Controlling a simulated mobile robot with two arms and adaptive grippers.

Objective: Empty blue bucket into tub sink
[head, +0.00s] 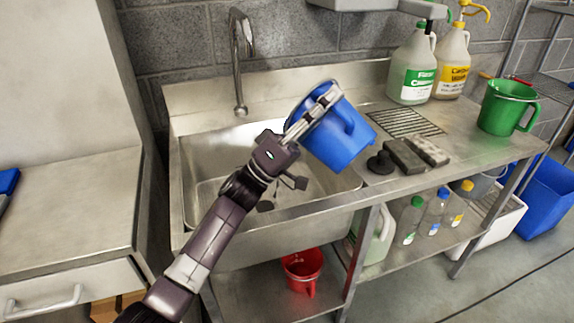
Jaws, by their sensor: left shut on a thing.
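The blue bucket (343,143) is tilted above the right part of the tub sink, with its mouth turned toward the upper left. My left gripper (322,102) is shut on the bucket at its rim side. The bucket's inside is mostly hidden, so I cannot tell what is in it. The steel tub sink (205,165) has a tall tap (238,60) behind it. Dark shapes lie in the basin below my gripper, partly hidden by my arm. My right gripper does not show.
On the right drainboard stand a green bucket (505,107), a green-labelled jug (412,68) and a yellow-labelled jug (452,65). Sponge-like blocks (405,156) and a black plug (380,162) lie near the basin's right edge. A red bucket (302,270) sits on the shelf below.

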